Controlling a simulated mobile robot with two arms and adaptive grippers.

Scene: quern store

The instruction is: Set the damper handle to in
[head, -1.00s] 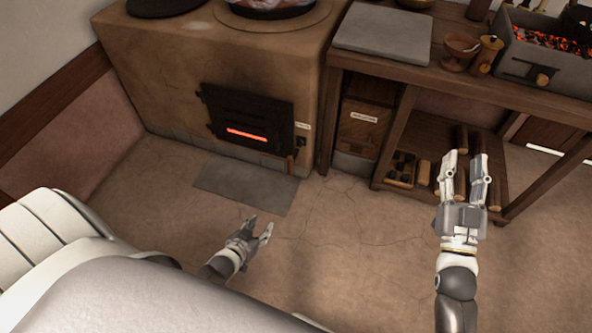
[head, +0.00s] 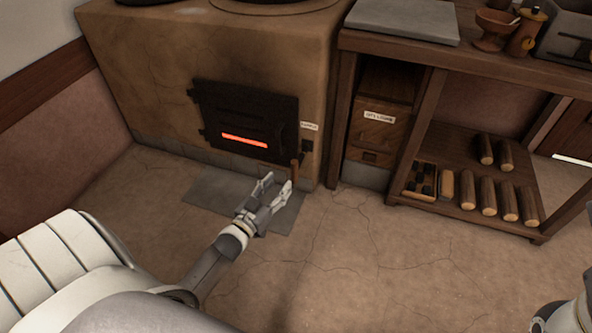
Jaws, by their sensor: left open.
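The stove's firebox door (head: 243,122) is dark iron and shut, with an orange glow in its slot. To its right is a small pale label (head: 309,126), too small to read surely. A dark fitting (head: 307,147) sits under it, with a short wooden handle (head: 295,170) low beside it; I take this for the damper handle. Whether it is in or out I cannot tell. My left gripper (head: 278,182) is open and empty, its fingertips just left of and below the wooden handle, apparently not touching. My right gripper is out of view; only part of my right arm shows at bottom right.
A grey floor plate (head: 212,187) lies before the clay stove (head: 165,85). To the right stands a wooden bench (head: 433,105) with a labelled drawer box (head: 378,125) and a low shelf of several logs (head: 488,196). The floor in front is clear.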

